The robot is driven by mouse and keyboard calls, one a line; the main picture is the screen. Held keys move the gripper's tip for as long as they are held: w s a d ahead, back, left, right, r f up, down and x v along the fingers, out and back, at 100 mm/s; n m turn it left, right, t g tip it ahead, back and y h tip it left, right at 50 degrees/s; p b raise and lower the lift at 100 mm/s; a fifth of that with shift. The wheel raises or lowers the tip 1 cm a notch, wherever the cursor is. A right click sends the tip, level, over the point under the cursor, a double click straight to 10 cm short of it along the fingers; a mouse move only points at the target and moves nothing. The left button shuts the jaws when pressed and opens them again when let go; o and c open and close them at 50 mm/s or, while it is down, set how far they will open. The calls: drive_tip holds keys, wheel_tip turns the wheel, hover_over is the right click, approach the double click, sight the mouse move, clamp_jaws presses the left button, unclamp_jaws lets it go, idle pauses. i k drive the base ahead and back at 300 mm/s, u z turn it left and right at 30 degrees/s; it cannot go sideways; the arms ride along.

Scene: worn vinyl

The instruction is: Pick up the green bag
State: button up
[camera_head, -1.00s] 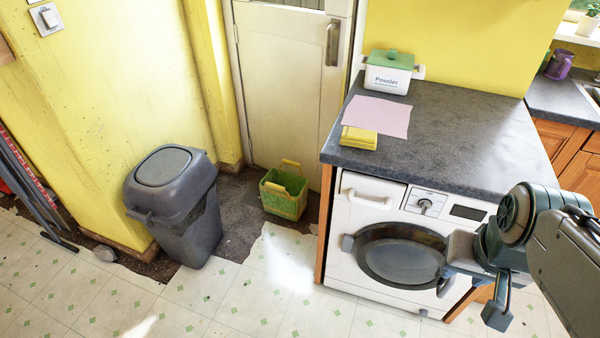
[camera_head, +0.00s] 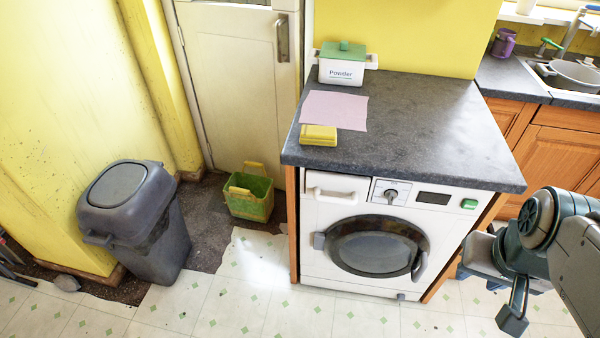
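The green bag (camera_head: 250,203) is a small green tote with yellow handles and a yellowish rim. It stands upright on the dark worn floor patch, in front of the cream door and left of the washing machine. Its top is open, and its handles stick up. My gripper (camera_head: 491,294) is at the right edge of the view, in front of the right side of the washing machine and far to the right of the bag. Its fingers look spread apart, with nothing visible between them. Part of it is hidden by its own links.
A grey bin (camera_head: 137,222) stands left of the bag. The washing machine (camera_head: 330,272) under the dark counter (camera_head: 430,120) stands right of it. A powder box (camera_head: 342,68), pink cloth (camera_head: 335,109) and yellow sponge-like item (camera_head: 318,135) lie on the counter. The tiled floor (camera_head: 250,302) in front is clear.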

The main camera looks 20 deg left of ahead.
sight(250, 194)
drive_tip(key=z, duration=2.8)
drive_tip(key=k, duration=2.8)
drive_tip(key=u, duration=2.2)
drive_tip(key=i, duration=1)
